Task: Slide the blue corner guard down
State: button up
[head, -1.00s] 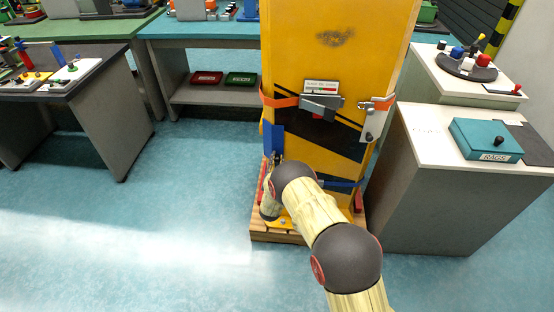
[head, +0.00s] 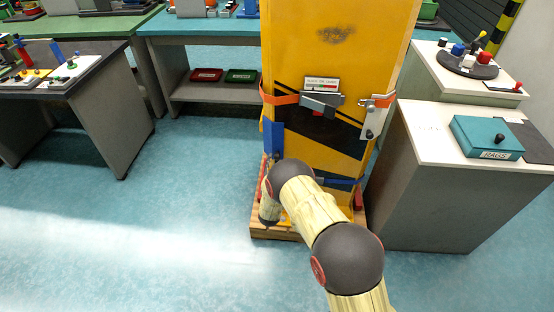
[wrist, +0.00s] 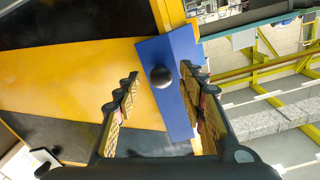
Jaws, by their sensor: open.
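The blue corner guard (head: 273,138) sits on the lower left front corner of the tall yellow post (head: 335,60). In the wrist view the guard (wrist: 175,95) is a blue strip with a round black knob (wrist: 161,77) on its face. My gripper (wrist: 160,82) is open, its two fingers on either side of the knob with clear gaps. The right finger overlaps the guard's right edge in the picture; I cannot tell whether it touches. In the head view my arm hides most of the gripper and the guard's lower surroundings.
An orange strap (head: 281,98) with a grey buckle and a metal latch (head: 374,118) crosses the post above. A blue strap (head: 340,181) lies lower. The post stands on a wooden pallet (head: 262,231). A grey cabinet (head: 430,200) stands close on the right; the floor at left is clear.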

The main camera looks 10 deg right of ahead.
jog(key=v, duration=0.9)
